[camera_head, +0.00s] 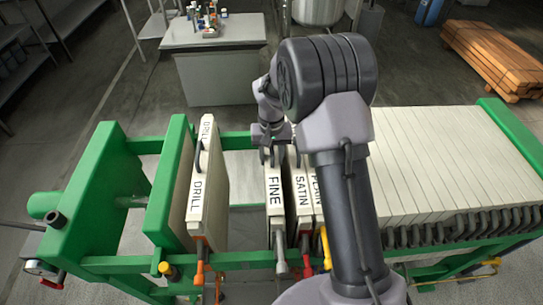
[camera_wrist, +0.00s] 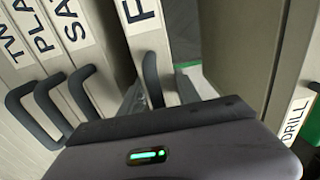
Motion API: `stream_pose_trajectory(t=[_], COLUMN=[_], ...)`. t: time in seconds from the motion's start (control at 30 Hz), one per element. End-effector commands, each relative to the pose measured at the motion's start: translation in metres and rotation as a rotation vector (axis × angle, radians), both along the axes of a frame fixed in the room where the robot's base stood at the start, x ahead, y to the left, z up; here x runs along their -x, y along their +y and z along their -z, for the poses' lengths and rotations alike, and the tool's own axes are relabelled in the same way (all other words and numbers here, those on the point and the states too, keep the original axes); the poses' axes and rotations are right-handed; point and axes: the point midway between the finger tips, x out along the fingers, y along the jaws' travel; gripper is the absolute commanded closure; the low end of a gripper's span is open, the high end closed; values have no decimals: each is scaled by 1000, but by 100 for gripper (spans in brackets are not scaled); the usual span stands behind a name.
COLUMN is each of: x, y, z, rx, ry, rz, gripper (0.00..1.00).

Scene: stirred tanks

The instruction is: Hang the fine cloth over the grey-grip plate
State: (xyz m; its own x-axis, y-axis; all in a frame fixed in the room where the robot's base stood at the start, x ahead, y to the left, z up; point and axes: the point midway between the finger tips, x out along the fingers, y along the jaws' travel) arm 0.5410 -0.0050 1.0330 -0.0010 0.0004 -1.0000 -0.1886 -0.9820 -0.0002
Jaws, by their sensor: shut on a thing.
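The pale piece labelled FINE (camera_head: 276,192) stands upright in the green frame, with a grey grip (camera_head: 281,262) at its near lower end. I cannot tell cloth from plate in it. In the wrist view its label is partly cut off, and its dark looped handle (camera_wrist: 152,80) runs down towards my gripper. My gripper (camera_head: 268,150) is at the top of the FINE piece, at this handle, and appears shut on it.
The DRILL piece (camera_head: 197,190), with an orange grip, stands to the left across an open gap. SATIN (camera_head: 302,195) and PLAIN (camera_head: 318,190) stand close on the right. Further right is a tight pack of pale plates (camera_head: 440,160). A grey bench (camera_head: 215,75) is behind.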

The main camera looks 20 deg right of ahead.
Motion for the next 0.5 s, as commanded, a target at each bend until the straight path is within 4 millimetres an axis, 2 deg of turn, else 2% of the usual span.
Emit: stream_pose_trajectory(t=[0.2,0.23,0.33,0.5], x=[0,0,0,0], y=[0,0,0,0], z=[-1,-1,-1,0], rx=[0,0,0,0], ry=[-1,-1,-1,-1], rz=[0,0,0,0], gripper=[100,57,38,36])
